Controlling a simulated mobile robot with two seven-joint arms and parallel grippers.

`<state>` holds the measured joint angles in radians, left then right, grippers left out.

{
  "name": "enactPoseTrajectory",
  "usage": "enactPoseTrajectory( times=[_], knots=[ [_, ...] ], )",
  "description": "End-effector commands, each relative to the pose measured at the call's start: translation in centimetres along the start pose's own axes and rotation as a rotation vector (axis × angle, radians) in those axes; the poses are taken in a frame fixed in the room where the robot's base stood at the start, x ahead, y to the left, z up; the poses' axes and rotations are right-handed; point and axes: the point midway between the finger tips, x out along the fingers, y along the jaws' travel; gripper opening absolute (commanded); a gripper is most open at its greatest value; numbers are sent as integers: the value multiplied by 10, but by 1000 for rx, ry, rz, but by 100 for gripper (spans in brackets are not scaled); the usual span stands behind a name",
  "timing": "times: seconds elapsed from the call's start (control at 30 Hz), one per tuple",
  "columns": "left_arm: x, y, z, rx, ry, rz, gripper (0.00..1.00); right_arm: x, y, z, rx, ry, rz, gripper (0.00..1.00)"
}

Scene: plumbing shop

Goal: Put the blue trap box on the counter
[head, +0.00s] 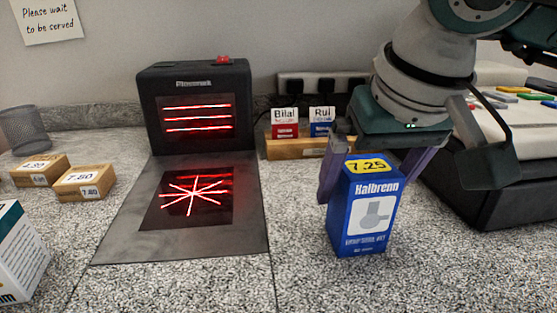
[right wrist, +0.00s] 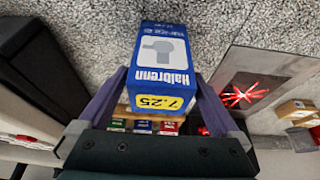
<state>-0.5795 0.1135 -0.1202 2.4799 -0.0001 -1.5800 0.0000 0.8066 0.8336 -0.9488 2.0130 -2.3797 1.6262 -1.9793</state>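The blue trap box (head: 366,212) is marked "Halbrenn" and carries a yellow 7.25 label. It stands upright over the speckled counter (head: 300,285), right of the scanner. My right gripper (head: 372,185) comes down from above with a purple finger on each side of the box and looks shut on it. In the right wrist view the box (right wrist: 163,60) sits between the two fingers (right wrist: 162,85). I cannot tell for sure whether its base touches the counter. My left gripper is not in view.
A black scanner (head: 150,105) with red beams and a flat plate (head: 120,235) stands left of the box. Behind it are "Bilal" and "Rui" cards in a wooden holder (head: 282,149). A dark tray (head: 490,200) is right.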

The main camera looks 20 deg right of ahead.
Motion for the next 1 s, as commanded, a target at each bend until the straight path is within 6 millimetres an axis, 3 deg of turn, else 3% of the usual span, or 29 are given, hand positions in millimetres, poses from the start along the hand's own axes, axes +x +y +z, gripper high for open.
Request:
enactPoseTrajectory(
  times=[0.37, 0.8, 1.0],
  knots=[
    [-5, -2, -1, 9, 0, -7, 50, -12, 0, -2, 0, 2, -2, 100],
    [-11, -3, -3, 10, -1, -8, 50, -104, 0, -3, -1, 5, -2, 100],
    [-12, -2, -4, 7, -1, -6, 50, -122, 0, -2, 0, 1, -1, 100]
  ],
)
